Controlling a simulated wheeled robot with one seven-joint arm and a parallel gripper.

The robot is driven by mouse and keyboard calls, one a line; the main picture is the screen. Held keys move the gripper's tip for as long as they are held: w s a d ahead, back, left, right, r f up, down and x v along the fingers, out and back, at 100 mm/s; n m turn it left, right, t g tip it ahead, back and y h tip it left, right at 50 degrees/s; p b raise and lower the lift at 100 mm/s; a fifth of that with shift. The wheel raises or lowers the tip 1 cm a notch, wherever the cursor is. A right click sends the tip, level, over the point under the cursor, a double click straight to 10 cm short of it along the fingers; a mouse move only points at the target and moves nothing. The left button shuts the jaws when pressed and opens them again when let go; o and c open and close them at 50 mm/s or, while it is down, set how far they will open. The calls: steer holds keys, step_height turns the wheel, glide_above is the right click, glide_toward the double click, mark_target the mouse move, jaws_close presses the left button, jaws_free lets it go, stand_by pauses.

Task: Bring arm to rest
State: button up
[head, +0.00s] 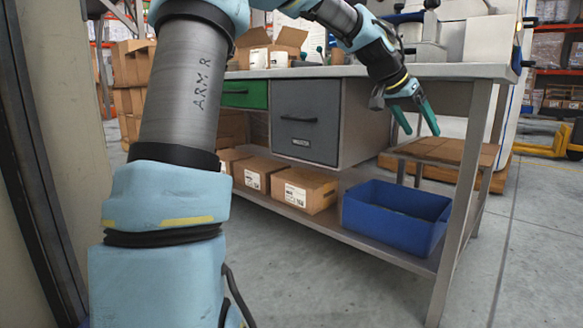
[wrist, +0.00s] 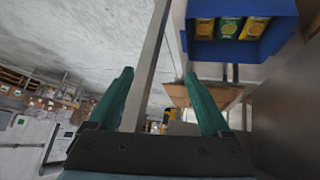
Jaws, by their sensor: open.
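My gripper (head: 415,118) has two green fingers, spread apart with nothing between them. It hangs in front of the workbench (head: 470,71), just below the level of its top and near its right end. My arm reaches up from the lower left and across to the right. In the wrist view my gripper (wrist: 160,100) also shows empty, with a bench leg (wrist: 150,65) seen past the fingers.
A blue bin (head: 395,218) stands on the lower shelf; the wrist view shows several yellow and green packs (wrist: 228,28) in it. Cardboard boxes (head: 305,190) sit beside it. A grey drawer unit (head: 306,120) hangs under the top.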

steer(key=s+a+f+n+y+p, duration=0.25)
steer(key=a+f, duration=0.25)
steer(key=a, duration=0.6)
steer(key=s+a+f+n+y+p, duration=0.25)
steer(key=a+f, duration=0.35)
steer(key=a, duration=0.5)
steer(key=s+a+f+n+g+y+p, duration=0.1)
steer(key=s+a+f+n+y+p, duration=0.25)
steer(key=s+a, duration=1)
step_height(320, 180, up, 38)
steer(key=w+a+n+h+p, duration=0.1)
steer(key=n+p, duration=0.1)
steer(key=p, duration=3.6)
steer(key=shift+w+a+r, duration=0.15)
steer(key=shift+a, duration=0.05)
steer(key=shift+o, duration=0.4)
